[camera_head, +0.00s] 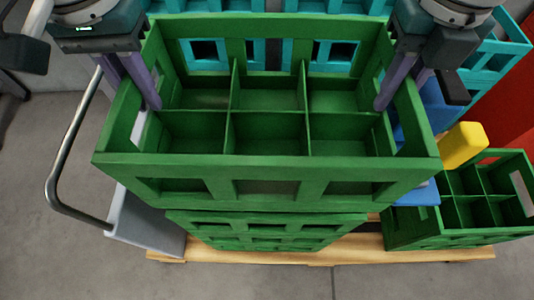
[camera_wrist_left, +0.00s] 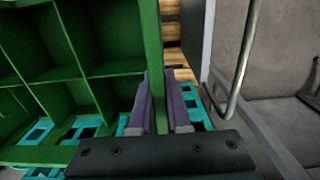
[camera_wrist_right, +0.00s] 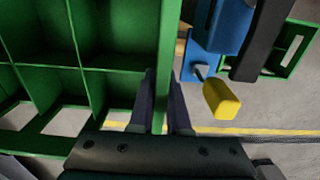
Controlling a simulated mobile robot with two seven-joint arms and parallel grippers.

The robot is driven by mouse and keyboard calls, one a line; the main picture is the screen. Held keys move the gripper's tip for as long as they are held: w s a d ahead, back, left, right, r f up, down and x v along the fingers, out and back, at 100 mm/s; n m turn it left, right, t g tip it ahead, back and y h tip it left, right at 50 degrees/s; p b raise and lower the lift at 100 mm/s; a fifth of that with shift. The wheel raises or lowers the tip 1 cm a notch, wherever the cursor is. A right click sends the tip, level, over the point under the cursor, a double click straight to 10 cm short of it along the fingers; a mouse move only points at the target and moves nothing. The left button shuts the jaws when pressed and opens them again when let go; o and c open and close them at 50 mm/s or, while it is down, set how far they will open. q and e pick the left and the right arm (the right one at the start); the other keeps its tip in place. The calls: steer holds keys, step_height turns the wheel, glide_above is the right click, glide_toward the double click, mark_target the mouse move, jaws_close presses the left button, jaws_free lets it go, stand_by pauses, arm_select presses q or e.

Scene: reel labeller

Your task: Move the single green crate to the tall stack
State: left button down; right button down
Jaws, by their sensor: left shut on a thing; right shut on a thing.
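A large green crate (camera_head: 265,168) with several compartments, all empty, fills the middle of the head view. My left gripper (camera_head: 146,85) is shut on its left wall, and the wall also shows between the fingers in the left wrist view (camera_wrist_left: 153,60). My right gripper (camera_head: 390,85) is shut on its right wall, as the right wrist view (camera_wrist_right: 160,100) also shows. The crate looks about level. Below it, more green crates (camera_head: 265,232) are stacked on a wooden pallet (camera_head: 330,250). I cannot tell whether the held crate touches them.
Another green crate (camera_head: 450,235) stands at the right on the pallet. A blue part (camera_head: 438,105) with a yellow block (camera_head: 463,146) is close by my right gripper. Turquoise crates (camera_head: 480,70) stand behind. A cart with a metal handle (camera_head: 55,195) is at the left, with grey floor around.

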mark_target(154, 114)
arm_select(q)
steer(key=shift+f, duration=0.1)
arm_select(e)
steer(key=shift+f, duration=0.1)
